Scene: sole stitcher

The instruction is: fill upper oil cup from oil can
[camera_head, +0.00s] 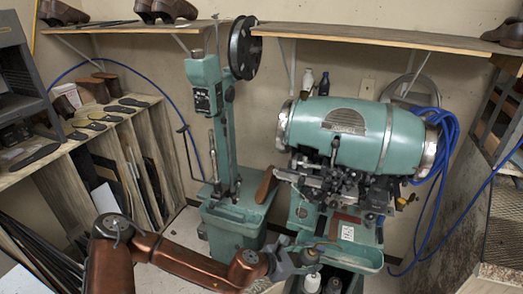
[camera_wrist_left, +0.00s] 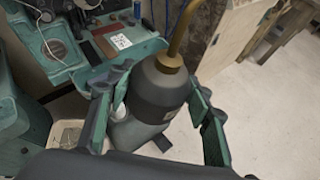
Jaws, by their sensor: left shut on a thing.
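The oil can is a dark grey bottle with a brass collar and a bent brass spout; it stands out in the left wrist view (camera_wrist_left: 160,92). My left gripper (camera_wrist_left: 156,108) is shut around its body, with one finger on each side. In the head view my left gripper (camera_head: 296,262) is low in front of the green stitcher (camera_head: 340,135), and the can is small and hard to make out there. The stitcher has a big horizontal drum and a dark mechanism below it. I cannot pick out the upper oil cup. My right gripper is not in view.
A green post machine (camera_head: 215,140) with a black wheel stands left of the stitcher. A green tray (camera_head: 358,257) juts out below the mechanism. Blue hose (camera_head: 447,140) hangs at the right. A wall shelf (camera_head: 380,38) runs above. Shoe soles lie on the left rack (camera_head: 75,140).

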